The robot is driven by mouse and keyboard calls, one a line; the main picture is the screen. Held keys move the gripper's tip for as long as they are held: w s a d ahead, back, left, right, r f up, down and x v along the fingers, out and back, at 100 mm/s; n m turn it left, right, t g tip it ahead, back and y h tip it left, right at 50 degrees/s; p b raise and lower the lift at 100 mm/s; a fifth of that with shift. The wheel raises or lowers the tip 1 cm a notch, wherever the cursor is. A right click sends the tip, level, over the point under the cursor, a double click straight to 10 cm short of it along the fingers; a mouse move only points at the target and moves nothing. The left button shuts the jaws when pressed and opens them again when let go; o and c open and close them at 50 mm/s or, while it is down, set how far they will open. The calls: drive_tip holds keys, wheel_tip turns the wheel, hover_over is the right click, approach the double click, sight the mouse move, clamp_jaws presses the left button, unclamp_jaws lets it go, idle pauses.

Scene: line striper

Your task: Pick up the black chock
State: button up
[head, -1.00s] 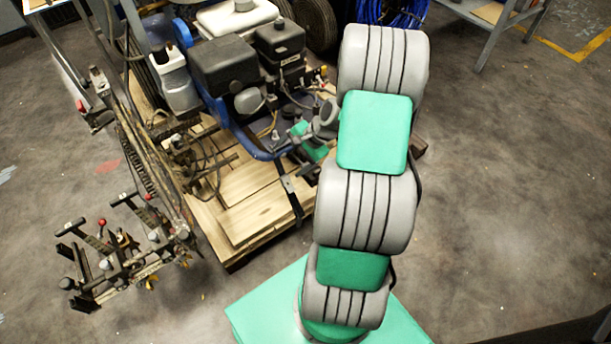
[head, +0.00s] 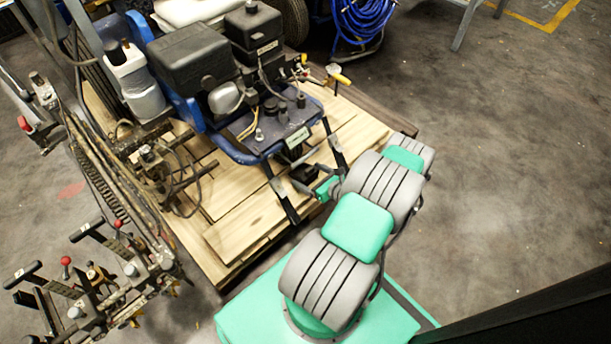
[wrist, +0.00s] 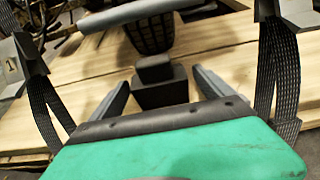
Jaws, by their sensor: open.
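The black chock (wrist: 160,90) sits on the wooden pallet, in front of a dark tyre in the wrist view. It looks like a dark block with a smaller raised top. In the head view it shows as a small dark shape (head: 304,173) under the front of the blue machine. My gripper (wrist: 161,80) is open, with one grey finger on each side of the chock. I cannot tell whether the fingers touch it. In the head view my gripper (head: 322,189) is low over the pallet edge, partly hidden by my arm.
The blue line striper (head: 240,110) stands on the wooden pallet (head: 228,235). Dark straps (wrist: 277,75) run down on both sides of my gripper in the wrist view. A lever rack (head: 95,275) stands at the lower left. Open floor (head: 500,170) lies to the right.

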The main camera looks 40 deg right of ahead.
drive_tip(key=shift+x, duration=1.2)
drive_tip(key=shift+c, duration=0.4)
drive_tip(key=c, duration=1.9)
